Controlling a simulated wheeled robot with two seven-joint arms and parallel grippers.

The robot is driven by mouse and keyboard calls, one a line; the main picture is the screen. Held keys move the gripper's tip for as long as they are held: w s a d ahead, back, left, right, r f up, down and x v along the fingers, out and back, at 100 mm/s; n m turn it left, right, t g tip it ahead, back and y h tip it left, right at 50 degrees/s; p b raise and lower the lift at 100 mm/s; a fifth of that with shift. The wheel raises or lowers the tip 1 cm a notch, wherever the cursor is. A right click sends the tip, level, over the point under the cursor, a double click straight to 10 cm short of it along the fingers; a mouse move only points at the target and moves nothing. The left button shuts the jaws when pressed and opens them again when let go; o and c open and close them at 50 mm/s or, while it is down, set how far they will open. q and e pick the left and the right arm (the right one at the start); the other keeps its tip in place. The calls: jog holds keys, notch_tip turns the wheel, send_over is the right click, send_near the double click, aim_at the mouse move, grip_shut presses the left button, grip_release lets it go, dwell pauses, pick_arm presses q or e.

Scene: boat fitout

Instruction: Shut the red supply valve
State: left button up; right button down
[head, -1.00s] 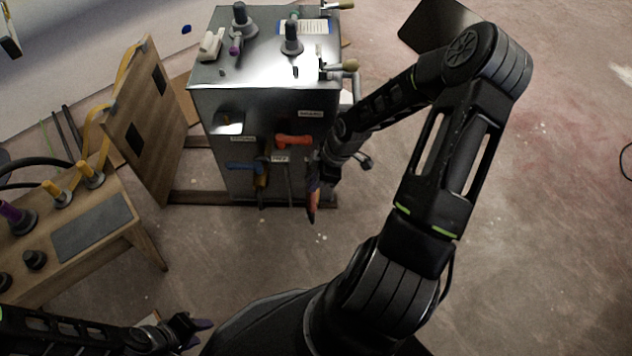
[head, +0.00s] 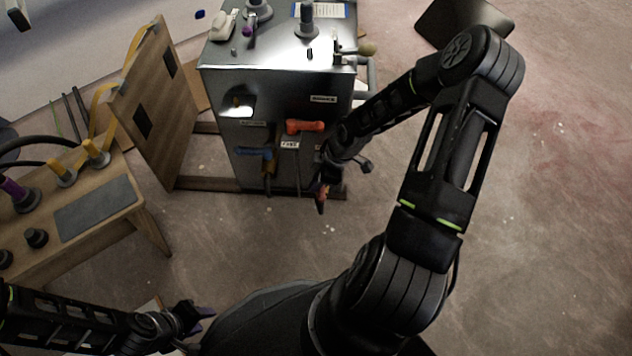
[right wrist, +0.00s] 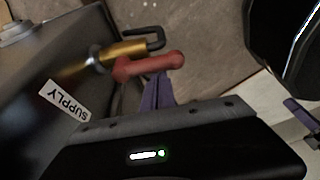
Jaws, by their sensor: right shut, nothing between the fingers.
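The red supply valve handle (right wrist: 148,66) shows in the right wrist view, beside a brass valve body (right wrist: 125,52) that sticks out from the grey cabinet near a SUPPLY label (right wrist: 65,101). The handle lies roughly along the brass body, pointing away from the cabinet. My right gripper's purple fingers (right wrist: 157,92) are shut and empty, right beside the handle; I cannot tell whether they touch it. In the head view the red handle (head: 321,203) is partly hidden by my right gripper (head: 326,182). My left gripper (head: 203,318) is low at the left, away from the cabinet; its finger gap is unclear.
The metal cabinet (head: 277,88) also carries an orange-red handle (head: 305,126) and a blue handle (head: 253,153) on its front. A wooden panel (head: 158,110) and a wooden bench (head: 130,235) stand to the left. The floor at right is clear.

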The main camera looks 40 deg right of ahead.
jog(key=shift+s+n+p, duration=0.1)
jog(key=shift+n+p, duration=0.2)
jog(key=shift+s+d+r+p, duration=0.1)
jog(key=shift+p, duration=0.25)
jog(key=shift+s+d+n+p, duration=0.15)
jog(key=shift+n+p, duration=0.45)
jog(key=shift+s+d+r+n+g+y+p, duration=0.1)
jog(key=shift+s+d+n+g+y+p, duration=0.15)
jog(key=shift+n+p, duration=0.25)
jog(key=shift+s+d+n+g+y+p, duration=0.1)
jog(key=shift+n+g+y+p, duration=0.05)
jog(key=shift+n+g+p, duration=0.3)
jog(key=shift+s+d+n+p, duration=0.2)
jog(key=shift+d+n+p, duration=0.15)
jog(key=shift+n, duration=0.6)
jog(key=shift+s+d+n+g, duration=0.2)
jog(key=shift+d+n+g, duration=0.2)
jog(key=shift+d+n, duration=0.4)
jog(key=shift+s+d+n+g, duration=0.2)
jog(key=shift+d+n+g, duration=0.3)
jog(key=shift+n, duration=0.5)
jog(key=shift+d, duration=0.2)
